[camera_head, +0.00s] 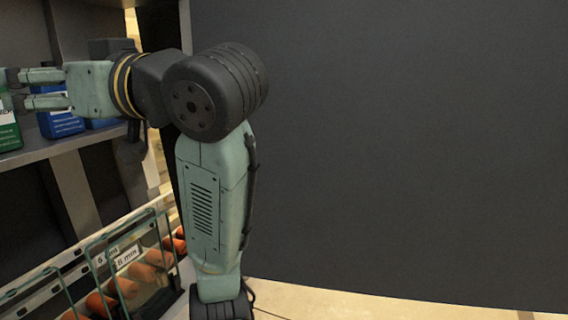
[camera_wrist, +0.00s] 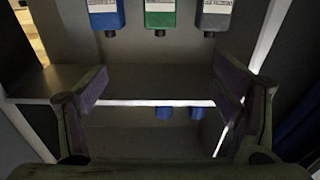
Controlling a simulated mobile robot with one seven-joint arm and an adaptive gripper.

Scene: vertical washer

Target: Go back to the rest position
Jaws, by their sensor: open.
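My gripper (camera_head: 22,89) is at the far left of the head view, at the end of my arm, pointing left towards a shelf with bottles. Its two fingers are apart. In the wrist view my gripper (camera_wrist: 165,98) shows as two dark fingers, spread apart, with nothing between them. A green bottle (camera_head: 8,130) and a blue bottle (camera_head: 60,124) stand on the shelf close to the fingers; whether the fingers touch them I cannot tell.
The grey shelf (camera_head: 75,143) runs below my gripper. A blue bottle (camera_wrist: 105,14), a green bottle (camera_wrist: 160,12) and a grey bottle (camera_wrist: 216,12) hang neck-down ahead. A rack with orange items (camera_head: 150,272) is at lower left. A large dark panel (camera_head: 390,140) fills the right.

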